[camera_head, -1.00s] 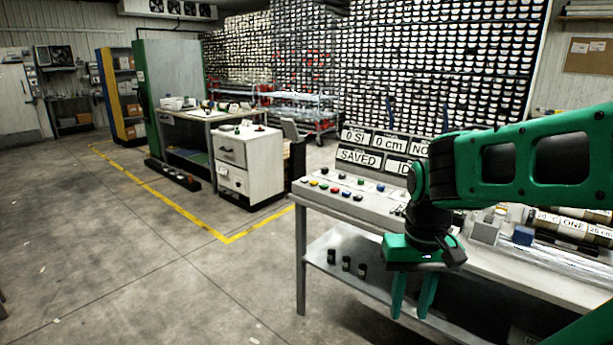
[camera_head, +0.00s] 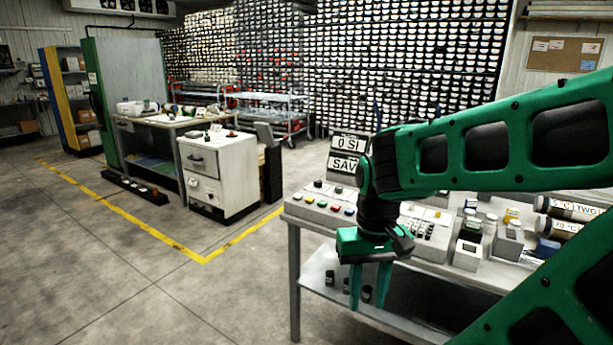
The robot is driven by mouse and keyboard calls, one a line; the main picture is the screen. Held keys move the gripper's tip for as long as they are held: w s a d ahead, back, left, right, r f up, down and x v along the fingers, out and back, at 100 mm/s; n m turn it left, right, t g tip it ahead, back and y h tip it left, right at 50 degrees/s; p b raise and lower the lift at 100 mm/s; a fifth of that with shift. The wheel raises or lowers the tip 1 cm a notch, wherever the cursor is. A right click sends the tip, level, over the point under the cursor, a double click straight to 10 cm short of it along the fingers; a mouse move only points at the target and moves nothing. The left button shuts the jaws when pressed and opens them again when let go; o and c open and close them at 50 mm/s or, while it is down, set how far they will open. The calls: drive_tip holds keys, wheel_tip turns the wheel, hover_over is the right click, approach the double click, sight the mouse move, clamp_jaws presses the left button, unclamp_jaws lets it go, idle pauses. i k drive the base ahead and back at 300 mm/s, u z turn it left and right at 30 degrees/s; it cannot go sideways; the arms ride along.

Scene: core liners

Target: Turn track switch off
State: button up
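My gripper (camera_head: 367,298) hangs in front of the near bench with its two green fingers pointing down and apart, with nothing between them. A grey control panel (camera_head: 318,206) on the bench top carries several coloured buttons, to the left of and behind my gripper. I cannot tell which control is the track switch. A display board with signs reading "0 SI" and "SAV" (camera_head: 345,164) stands behind the panel. My arm hides the rest of the board and part of the panel.
The near bench has a lower shelf (camera_head: 318,268) with small dark cylinders. White holders (camera_head: 468,250) and labelled cores (camera_head: 570,208) lie on its right side. A white drawer cabinet (camera_head: 220,170) stands further back. The floor at left, with yellow lines (camera_head: 150,232), is clear.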

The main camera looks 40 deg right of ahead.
sight(317, 183)
drive_tip(key=z, duration=0.4)
drive_tip(key=i, duration=1.3)
drive_tip(key=z, duration=0.65)
drive_tip(key=i, duration=0.35)
drive_tip(key=z, duration=0.15)
